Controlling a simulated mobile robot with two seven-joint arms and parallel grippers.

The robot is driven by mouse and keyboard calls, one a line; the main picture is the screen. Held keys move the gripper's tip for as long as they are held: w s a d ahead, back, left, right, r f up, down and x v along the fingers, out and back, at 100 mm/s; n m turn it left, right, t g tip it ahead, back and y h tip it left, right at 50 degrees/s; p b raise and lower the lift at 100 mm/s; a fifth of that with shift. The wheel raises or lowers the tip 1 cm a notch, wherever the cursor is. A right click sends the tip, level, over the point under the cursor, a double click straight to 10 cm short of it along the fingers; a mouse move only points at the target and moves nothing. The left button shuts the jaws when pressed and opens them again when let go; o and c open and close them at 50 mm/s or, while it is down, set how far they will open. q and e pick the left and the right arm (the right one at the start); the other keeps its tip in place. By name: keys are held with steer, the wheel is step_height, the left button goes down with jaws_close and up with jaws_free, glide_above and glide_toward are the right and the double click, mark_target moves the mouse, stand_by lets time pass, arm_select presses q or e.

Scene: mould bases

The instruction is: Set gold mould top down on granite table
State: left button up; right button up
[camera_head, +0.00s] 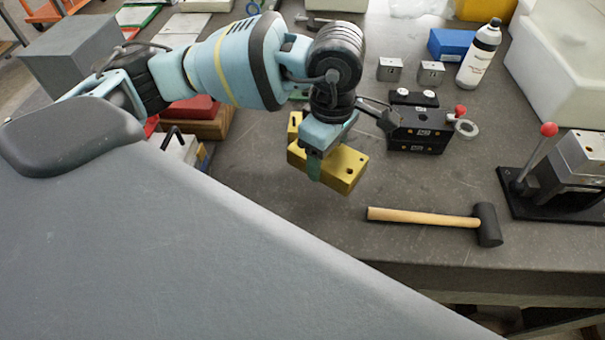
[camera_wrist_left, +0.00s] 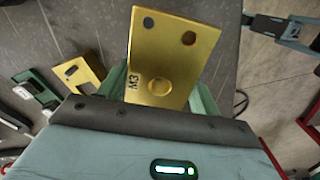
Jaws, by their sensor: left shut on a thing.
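My left gripper (camera_head: 316,166) is shut on the gold mould top (camera_head: 343,169), a yellow block with round holes. In the left wrist view the mould top (camera_wrist_left: 172,55) shows a flat face marked "M3", with two holes and a round recess, between the green fingers. It is over the front part of the granite table (camera_head: 262,172); whether its underside touches the table cannot be told. Another gold piece (camera_head: 294,121) lies behind it, partly hidden by my wrist. A pale blue jaw-like part, apparently my right gripper (camera_wrist_left: 292,32), shows at the wrist view's upper right; its opening is unclear.
A mallet (camera_head: 430,217) lies right of the mould top, near the front edge. A black block assembly (camera_head: 417,130) stands behind right. A red-knobbed press (camera_head: 562,180) is at far right, a white bottle (camera_head: 478,55) at the back. Bare table lies between mould top and mallet.

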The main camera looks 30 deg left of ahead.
mark_target(298, 168)
arm_select(q)
steer(key=m, duration=0.1)
steer(key=a+m, duration=0.1)
steer(key=m, duration=0.1)
steer(key=s+f+m, duration=0.1)
steer(key=m, duration=0.1)
steer(key=shift+a, duration=0.2)
steer(key=m, duration=0.3)
steer(key=shift+s+a+f, duration=0.2)
steer(key=shift+a+f, duration=0.05)
steer(key=shift+a, duration=0.15)
steer(key=m, duration=0.3)
steer(key=s+a+f+m, duration=0.1)
steer(key=m, duration=0.1)
steer(key=shift+a, duration=0.1)
steer(key=m, duration=0.4)
steer(key=shift+s+a+f, duration=0.3)
steer(key=shift+s+a, duration=0.05)
steer(key=shift+a, duration=0.05)
